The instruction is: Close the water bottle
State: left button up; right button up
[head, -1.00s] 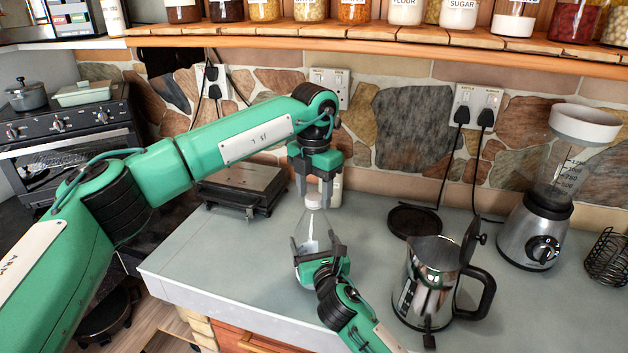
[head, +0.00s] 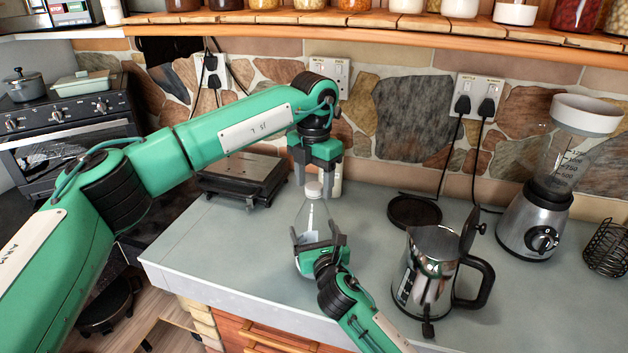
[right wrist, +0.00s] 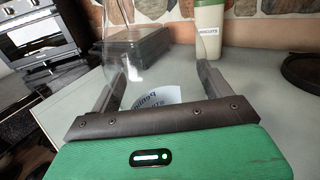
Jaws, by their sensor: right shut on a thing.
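The clear water bottle (head: 313,216) stands upright on the grey worktop. A white cap (head: 313,188) shows at the top of its neck; I cannot tell how firmly it sits. My right gripper (head: 319,243) is shut around the bottle's body from the front. In the right wrist view the clear bottle (right wrist: 150,62) with its white label is between the fingers, its top out of frame. My left gripper (head: 312,177) points down over the bottle, its fingers apart on either side of the cap's top, with no clear contact.
A steel kettle (head: 428,270) with its lid raised stands to the right, before a black round base (head: 414,211). A blender (head: 535,220) is farther right. A black-and-steel appliance (head: 243,178) stands behind left.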

pick_arm(q)
jog(key=shift+r, duration=0.1)
notch_tip(320, 180, up, 12)
dwell(0.5)
pick_arm(e)
jog(key=o, duration=1.8)
pick_arm(q)
notch_tip(320, 180, down, 2)
jog(key=shift+f+b, duration=0.1)
jog(key=shift+b, duration=0.9)
pick_arm(e)
jog(key=v, duration=1.4)
jog(key=shift+w+a, duration=0.1)
